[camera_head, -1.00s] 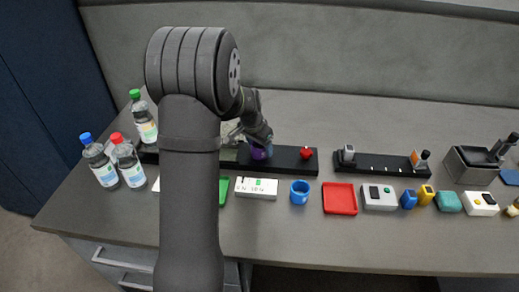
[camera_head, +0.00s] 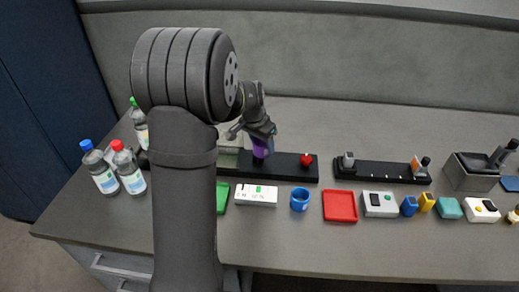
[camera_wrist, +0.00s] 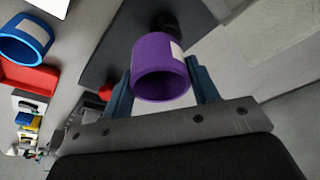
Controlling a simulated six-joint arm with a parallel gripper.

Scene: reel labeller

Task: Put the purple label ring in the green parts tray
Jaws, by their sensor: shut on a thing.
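The purple label ring (camera_wrist: 160,72) has a pale label patch and is held between the blue fingers of my gripper (camera_wrist: 162,78) in the wrist view. In the head view my gripper (camera_head: 262,135) holds the purple ring (camera_head: 262,147) over the black labeller base. A dark peg (camera_wrist: 174,24) shows just behind the ring in the wrist view; I cannot tell whether the ring is fully clear of it. The green parts tray (camera_head: 222,196) lies at the front of the base, partly hidden behind my arm.
A white box (camera_head: 256,196), a blue ring (camera_head: 300,199) and a red tray (camera_head: 340,206) stand right of the green tray. A red knob (camera_head: 306,160) sits on the black base (camera_head: 285,167). Bottles (camera_head: 128,168) stand at the left. A second black rack (camera_head: 380,172) is at the right.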

